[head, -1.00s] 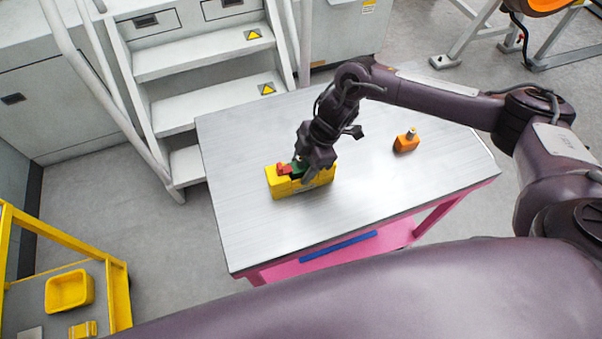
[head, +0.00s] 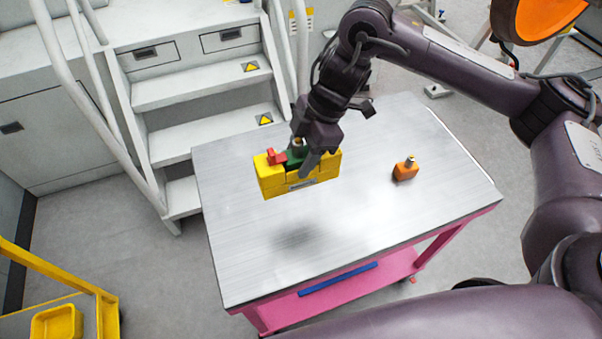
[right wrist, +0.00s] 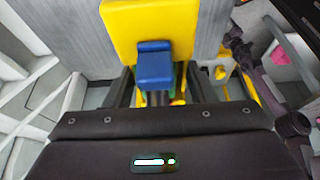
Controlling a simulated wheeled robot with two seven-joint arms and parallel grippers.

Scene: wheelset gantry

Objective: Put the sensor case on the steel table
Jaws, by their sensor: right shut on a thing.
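The sensor case, a yellow box (head: 270,181) with red and green parts on its top, is in the air above the steel table (head: 400,222). A dark shadow lies apart from it on the tabletop. My right gripper (head: 308,164) reaches down from above and is shut on the case. In the right wrist view the yellow case (right wrist: 180,22) shows beyond the gripper (right wrist: 157,92), with a blue part in front of it. The gripper hides part of the case's top. My left gripper is in neither view.
The table's front and left are bare. Grey steps with handrails (head: 200,92) stand behind the table. A yellow frame with a yellow bin (head: 57,323) is at lower left.

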